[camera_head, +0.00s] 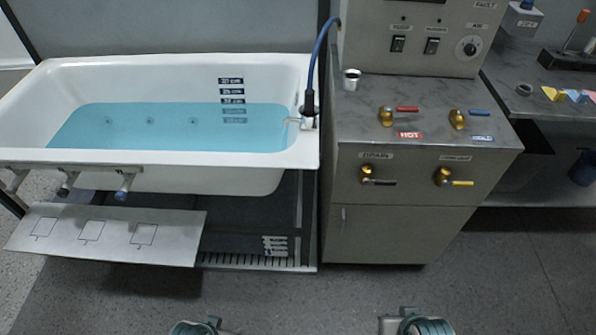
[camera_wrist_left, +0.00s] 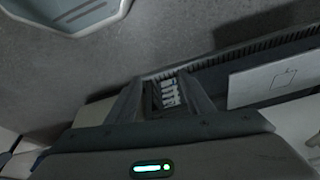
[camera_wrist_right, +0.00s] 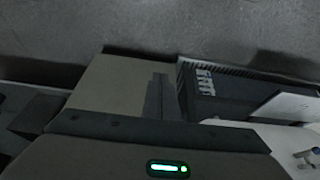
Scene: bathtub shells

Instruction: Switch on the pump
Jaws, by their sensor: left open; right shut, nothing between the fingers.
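The steel control cabinet stands right of the tub, with an upright panel (camera_head: 415,20) at its back. The panel carries two dark rocker switches, a left one (camera_head: 398,44) and a right one (camera_head: 432,46), and a round knob (camera_head: 470,48) under an AIR label. The small labels above the switches are too blurred to read surely, so I cannot tell which is the pump's. My left gripper (camera_wrist_left: 158,78) is open and empty in its wrist view. My right gripper (camera_wrist_right: 158,78) is shut and empty in its wrist view. Both are low, away from the panel.
A white bathtub (camera_head: 300,155) holds blue water. A blue hose (camera_head: 318,55) rises beside the panel. A small metal cup (camera_head: 351,80) and brass valves with red (camera_head: 407,109) and blue (camera_head: 479,113) handles sit on the cabinet top. Two more valves are on its front. The floor ahead is clear.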

